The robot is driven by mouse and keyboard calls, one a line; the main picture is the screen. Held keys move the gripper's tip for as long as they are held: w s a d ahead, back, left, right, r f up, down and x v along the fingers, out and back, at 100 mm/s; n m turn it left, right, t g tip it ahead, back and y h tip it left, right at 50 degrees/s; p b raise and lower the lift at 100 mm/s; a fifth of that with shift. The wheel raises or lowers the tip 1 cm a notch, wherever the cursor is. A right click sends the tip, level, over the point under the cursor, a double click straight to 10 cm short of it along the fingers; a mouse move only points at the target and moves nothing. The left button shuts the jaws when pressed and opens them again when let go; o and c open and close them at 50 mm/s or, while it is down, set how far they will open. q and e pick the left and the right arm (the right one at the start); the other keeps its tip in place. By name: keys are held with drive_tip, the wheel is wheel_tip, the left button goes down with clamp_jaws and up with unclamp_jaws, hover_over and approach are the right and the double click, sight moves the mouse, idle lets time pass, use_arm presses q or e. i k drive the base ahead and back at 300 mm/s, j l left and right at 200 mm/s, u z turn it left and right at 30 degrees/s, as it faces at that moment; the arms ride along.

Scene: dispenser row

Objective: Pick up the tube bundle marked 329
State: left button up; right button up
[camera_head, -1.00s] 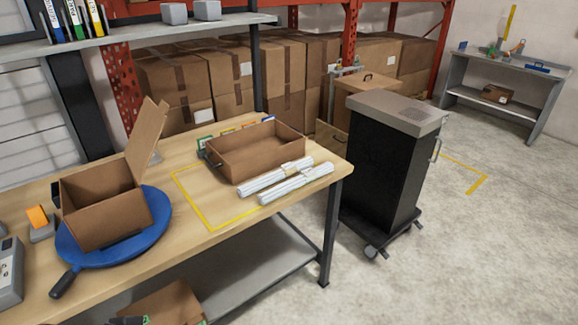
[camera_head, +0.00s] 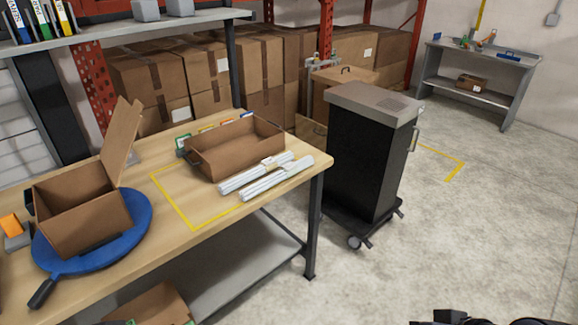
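Two white tube bundles lie side by side on the wooden table, in front of the brown tray (camera_head: 236,158). The rear bundle (camera_head: 245,181) touches or nearly touches the tray's front side; a small pale tag shows near its right end. The front bundle (camera_head: 275,181) lies closer to the table's right edge. No number can be read on either at this size. A dark part of my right gripper or arm (camera_head: 450,317) shows at the bottom edge, far from the bundles; its fingers cannot be made out. My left gripper is not in view.
An open cardboard box (camera_head: 80,221) stands on a blue turntable (camera_head: 138,235) at the table's left. A black cabinet on wheels (camera_head: 362,155) stands right of the table. Yellow tape (camera_head: 212,224) marks the tabletop. The floor at front right is clear.

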sight(269, 164)
drive_tip(key=i+j+z, duration=0.15)
drive_tip(key=i, duration=0.25)
drive_tip(key=i+j+z, duration=0.1)
drive_tip(key=i, duration=0.3)
drive_tip(key=i+j+z, duration=0.15)
drive_tip(key=i, duration=0.25)
